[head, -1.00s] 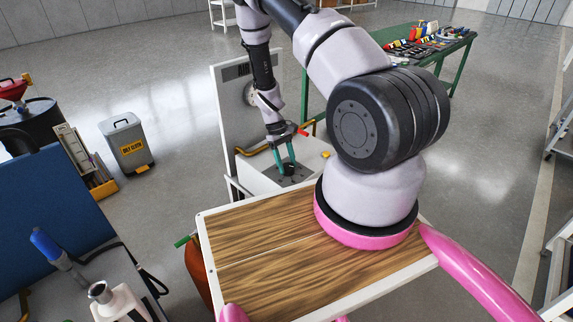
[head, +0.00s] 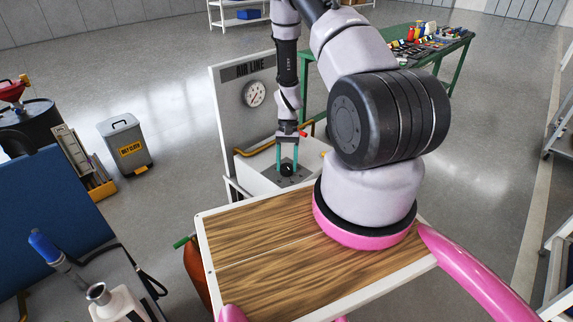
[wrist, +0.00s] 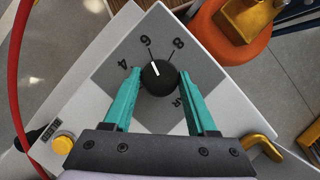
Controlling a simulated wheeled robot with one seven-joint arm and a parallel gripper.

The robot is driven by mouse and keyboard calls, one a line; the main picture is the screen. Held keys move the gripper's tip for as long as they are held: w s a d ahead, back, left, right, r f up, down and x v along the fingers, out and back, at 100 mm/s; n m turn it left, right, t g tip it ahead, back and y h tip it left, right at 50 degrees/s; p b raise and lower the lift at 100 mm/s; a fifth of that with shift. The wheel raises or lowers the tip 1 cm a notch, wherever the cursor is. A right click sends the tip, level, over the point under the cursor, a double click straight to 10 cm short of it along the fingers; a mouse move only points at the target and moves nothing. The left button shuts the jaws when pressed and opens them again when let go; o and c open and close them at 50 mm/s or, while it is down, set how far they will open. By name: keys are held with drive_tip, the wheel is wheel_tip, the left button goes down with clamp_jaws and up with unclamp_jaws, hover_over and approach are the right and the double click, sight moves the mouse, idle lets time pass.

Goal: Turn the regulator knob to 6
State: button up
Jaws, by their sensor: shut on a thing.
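The black regulator knob (wrist: 159,77) sits on a grey and white dial plate (wrist: 190,62) with the numbers 4, 6 and 8 readable. Another mark at the lower right is partly covered by a finger. The knob's white pointer line aims up and slightly left, at about the 6 mark. My gripper (wrist: 159,75) has its two teal fingers on either side of the knob and is shut on it. In the head view my gripper (head: 287,168) reaches down onto the knob on top of the white box, below the "AIR LINE" panel (head: 228,100).
A round gauge (head: 254,94) is on the panel. A yellow button (wrist: 62,143), a red hose (wrist: 17,70) and a yellow pipe (wrist: 262,147) are near the dial. An orange round object (wrist: 230,38) lies beyond it. A grey bin (head: 126,145) stands left.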

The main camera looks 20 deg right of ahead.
drive_tip(key=shift+m, duration=0.5)
drive_tip(key=o, duration=1.4)
drive_tip(key=shift+c, duration=0.2)
drive_tip(key=v, duration=1)
drive_tip(key=shift+d+r, duration=0.2)
drive_tip(key=shift+r, duration=0.2)
